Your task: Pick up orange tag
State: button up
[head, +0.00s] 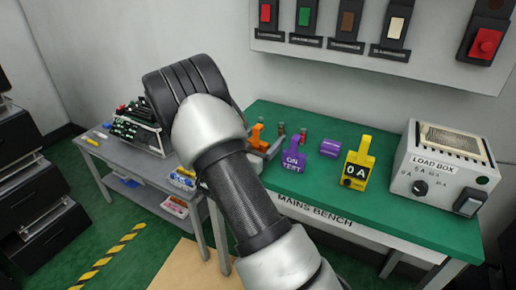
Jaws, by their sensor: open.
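The orange tag (257,131) stands on the left part of the green bench top, close to the back. Its lower part is partly covered by my arm and by grey finger-like parts. These appear to be my gripper (268,148), which shows just past the right side of my arm, near the orange tag. The jaws are open. Most of the gripper is hidden behind my arm, so I cannot tell whether the fingers touch the tag or stand around it.
Right of the tag are a purple "ON TEST" tag (293,161), a purple block (330,148), a yellow "0A" tag (357,163) and the load box (440,168). A grey side table (120,163) stands left. A switch panel (380,50) hangs above.

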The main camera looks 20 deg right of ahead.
jog(key=c, duration=1.2)
